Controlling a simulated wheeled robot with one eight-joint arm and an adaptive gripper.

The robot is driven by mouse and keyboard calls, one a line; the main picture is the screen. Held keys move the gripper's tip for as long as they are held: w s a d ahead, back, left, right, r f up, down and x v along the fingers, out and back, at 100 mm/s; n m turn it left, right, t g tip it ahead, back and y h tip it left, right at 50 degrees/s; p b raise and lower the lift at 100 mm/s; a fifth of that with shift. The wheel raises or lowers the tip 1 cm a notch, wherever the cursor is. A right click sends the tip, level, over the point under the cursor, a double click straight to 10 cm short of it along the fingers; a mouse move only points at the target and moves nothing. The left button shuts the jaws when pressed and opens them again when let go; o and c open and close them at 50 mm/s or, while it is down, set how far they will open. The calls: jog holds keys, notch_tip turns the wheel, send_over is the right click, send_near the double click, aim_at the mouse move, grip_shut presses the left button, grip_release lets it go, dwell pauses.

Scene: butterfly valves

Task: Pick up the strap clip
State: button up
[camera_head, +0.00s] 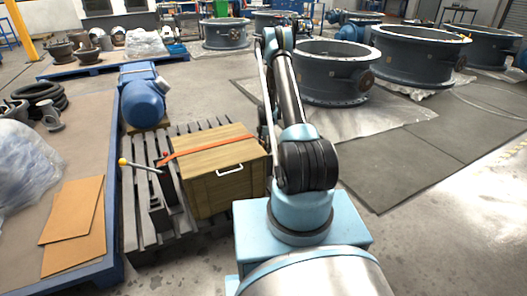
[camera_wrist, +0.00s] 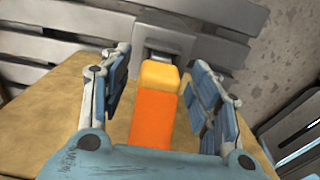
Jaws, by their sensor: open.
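A wooden crate (camera_head: 225,190) stands on the grey slatted pallet, with an orange strap (camera_head: 210,146) across its lid. In the wrist view the orange strap (camera_wrist: 152,118) runs between my fingers and ends in a lighter yellow-orange part (camera_wrist: 159,75). A small grey metal piece (camera_wrist: 163,55) sits just beyond that part; I cannot tell whether it belongs to the clip. My gripper (camera_wrist: 160,85) is open, with one blue-padded finger on each side of the strap, apart from it. In the head view I cannot make out my gripper behind my arm.
Grey pallet slats (camera_wrist: 50,55) lie beyond the crate edge, with concrete floor (camera_wrist: 285,65) to the right. A lever with a yellow knob (camera_head: 122,162) sticks out left of the crate. A blue motor (camera_head: 145,103) stands behind it. Large valve bodies (camera_head: 330,75) stand at the back.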

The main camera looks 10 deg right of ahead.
jog(key=c, duration=1.3)
jog(key=shift+r, duration=0.1)
notch_tip(320, 180, up, 9)
jog(key=shift+f, duration=0.2)
jog(key=shift+s+r, duration=0.1)
jog(key=shift+r, duration=0.55)
jog(key=shift+s+r+m, duration=1.7)
jog(key=shift+s+m, duration=0.9)
jog(key=shift+m, duration=1)
jog(key=shift+s+r+m, duration=1.65)
jog(key=shift+s+m, duration=1)
jog(key=shift+m, duration=0.95)
jog(key=shift+s+r+m, duration=1.7)
jog(key=shift+s+m, duration=0.9)
jog(key=shift+m, duration=1)
